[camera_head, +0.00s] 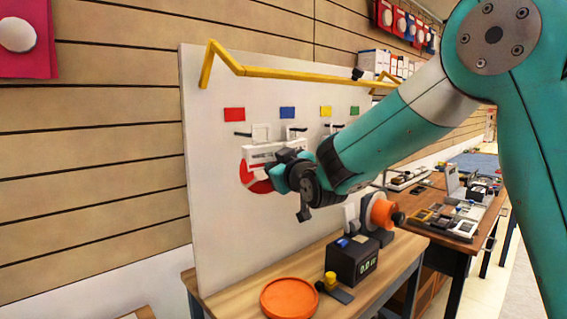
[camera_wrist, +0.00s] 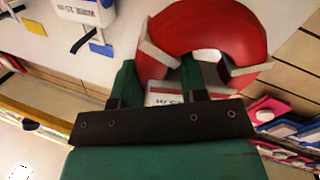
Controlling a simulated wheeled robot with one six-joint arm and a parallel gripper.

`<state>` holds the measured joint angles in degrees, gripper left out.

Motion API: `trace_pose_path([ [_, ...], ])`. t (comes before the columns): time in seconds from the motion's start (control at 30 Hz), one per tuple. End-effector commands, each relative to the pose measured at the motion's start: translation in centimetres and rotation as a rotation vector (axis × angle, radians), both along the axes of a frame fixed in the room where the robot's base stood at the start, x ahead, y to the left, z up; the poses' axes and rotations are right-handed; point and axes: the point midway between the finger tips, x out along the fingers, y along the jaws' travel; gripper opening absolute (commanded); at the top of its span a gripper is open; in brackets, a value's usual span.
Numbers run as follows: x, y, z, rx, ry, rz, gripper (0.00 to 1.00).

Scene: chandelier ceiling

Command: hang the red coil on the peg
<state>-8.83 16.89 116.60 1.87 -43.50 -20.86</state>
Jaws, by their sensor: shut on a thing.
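The red coil (camera_head: 251,178) is in front of the white board, below its red square (camera_head: 234,114), and partly hidden by my gripper (camera_head: 280,172). In the wrist view the coil (camera_wrist: 245,35) is a thick red ring with pale bands. My gripper (camera_wrist: 158,82) is shut on the coil in that view. A white label plate (camera_head: 275,152) shows just above the gripper, and a label with red on it (camera_wrist: 165,98) shows between the fingers. A dark peg (camera_head: 242,134) sticks out under the red square. I cannot tell whether the coil touches the board.
The board (camera_head: 215,220) also has blue (camera_head: 287,113), yellow (camera_head: 325,111) and green (camera_head: 355,110) squares. A yellow rail (camera_head: 300,72) runs along its top. Below are an orange dish (camera_head: 289,298), a black scale (camera_head: 353,262) and an orange roll (camera_head: 383,213).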

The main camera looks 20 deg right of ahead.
Motion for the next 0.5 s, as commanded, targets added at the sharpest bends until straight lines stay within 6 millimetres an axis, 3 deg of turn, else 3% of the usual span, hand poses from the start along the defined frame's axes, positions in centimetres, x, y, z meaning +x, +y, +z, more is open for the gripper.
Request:
trace_pose_path([
  [0.5, 3.1, 1.4, 0.0, 0.001, -0.001, 0.002, 0.07],
])
